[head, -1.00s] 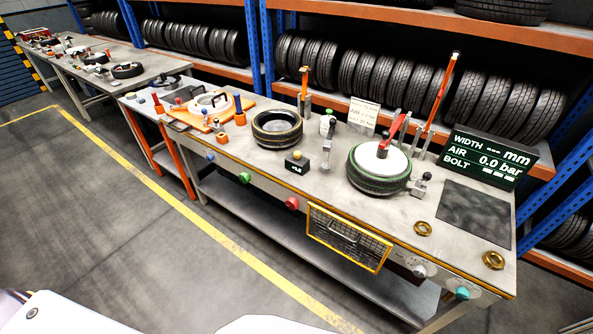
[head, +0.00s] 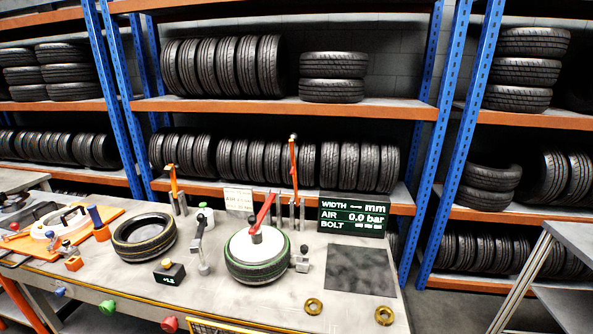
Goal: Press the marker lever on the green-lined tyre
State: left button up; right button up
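The green-lined tyre (head: 257,272) lies flat on the grey workbench (head: 225,305) in the head view, with a white disc (head: 248,250) on its top. A red lever (head: 264,209) slants up from a dark knob over the disc. I cannot tell which lever is the marker. Neither gripper is in view.
The display (head: 353,215) stands behind a dark mat (head: 360,270). Two brass rings (head: 313,307) lie at the front right. Tyre racks stand behind.

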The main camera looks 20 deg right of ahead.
aim_at(294, 136)
jog(key=l+u, duration=0.15)
jog(key=l, duration=0.35)
jog(key=l+u, duration=0.15)
jog(key=l, duration=0.4)
jog(key=l+u, duration=0.1)
jog(key=l, duration=0.45)
jog(key=l+u, duration=0.15)
jog(key=l, duration=0.35)
jog(key=l+u, duration=0.15)
jog(key=l, duration=0.4)
jog(key=k+l+u, duration=0.15)
jog(key=l, duration=0.35)
jog(key=k+l+u, duration=0.15)
jog(key=l, duration=0.35)
jog(key=l+u, duration=0.15)
jog(key=l, duration=0.35)
jog(key=j+z, duration=0.1)
jog(key=z, duration=0.4)
jog(key=k+z, duration=0.1)
jog(key=z, duration=0.4)
jog(key=k+j+z, duration=0.1)
jog(key=z, duration=0.4)
